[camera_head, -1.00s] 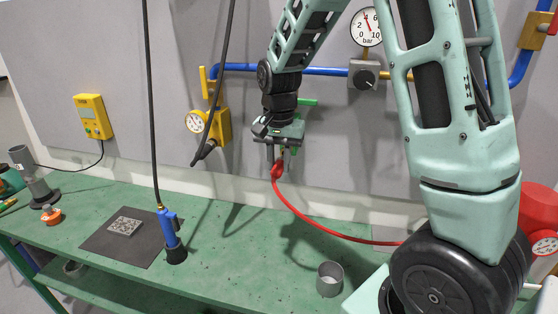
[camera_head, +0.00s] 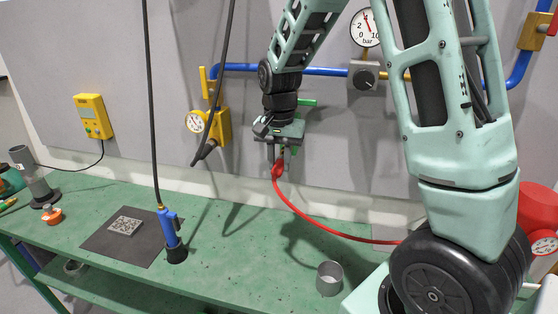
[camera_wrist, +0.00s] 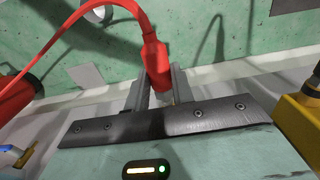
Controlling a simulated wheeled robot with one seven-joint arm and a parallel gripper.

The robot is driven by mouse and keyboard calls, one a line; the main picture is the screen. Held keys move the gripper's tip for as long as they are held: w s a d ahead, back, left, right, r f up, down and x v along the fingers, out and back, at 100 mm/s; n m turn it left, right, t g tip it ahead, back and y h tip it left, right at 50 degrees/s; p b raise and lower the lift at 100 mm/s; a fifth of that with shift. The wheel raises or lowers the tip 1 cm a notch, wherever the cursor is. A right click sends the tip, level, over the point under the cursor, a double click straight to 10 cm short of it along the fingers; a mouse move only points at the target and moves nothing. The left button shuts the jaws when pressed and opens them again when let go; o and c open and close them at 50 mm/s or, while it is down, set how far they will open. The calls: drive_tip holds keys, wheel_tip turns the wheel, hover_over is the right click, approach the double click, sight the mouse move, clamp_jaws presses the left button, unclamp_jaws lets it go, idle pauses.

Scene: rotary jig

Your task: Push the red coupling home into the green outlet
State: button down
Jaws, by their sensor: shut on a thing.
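The red coupling (camera_head: 277,170) is at the end of a red hose (camera_head: 330,230), just below my gripper (camera_head: 279,158). My gripper is shut on the coupling, close in front of the grey wall panel. In the wrist view the coupling (camera_wrist: 156,62) sits between the two grey fingers (camera_wrist: 157,88), with the hose curving away to the left. A green part (camera_head: 305,102), which looks like the outlet's handle, shows beside and behind my wrist. The outlet's opening is hidden behind my gripper, so I cannot tell whether the coupling touches it.
A yellow regulator (camera_head: 222,126) with a gauge is on the wall to the left, and a black hose hangs by it. Blue pipe (camera_head: 235,68) runs above. The green bench (camera_head: 225,260) carries a grey cup (camera_head: 330,278) and a blue tool (camera_head: 171,235).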

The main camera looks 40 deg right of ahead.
sight(282, 157)
drive_tip(key=shift+w+d+p, duration=0.4)
drive_tip(key=shift+w+d, duration=0.55)
drive_tip(key=shift+d, duration=0.3)
drive_tip(key=c, duration=1.1)
unclamp_jaws()
drive_tip(key=shift+r, duration=0.15)
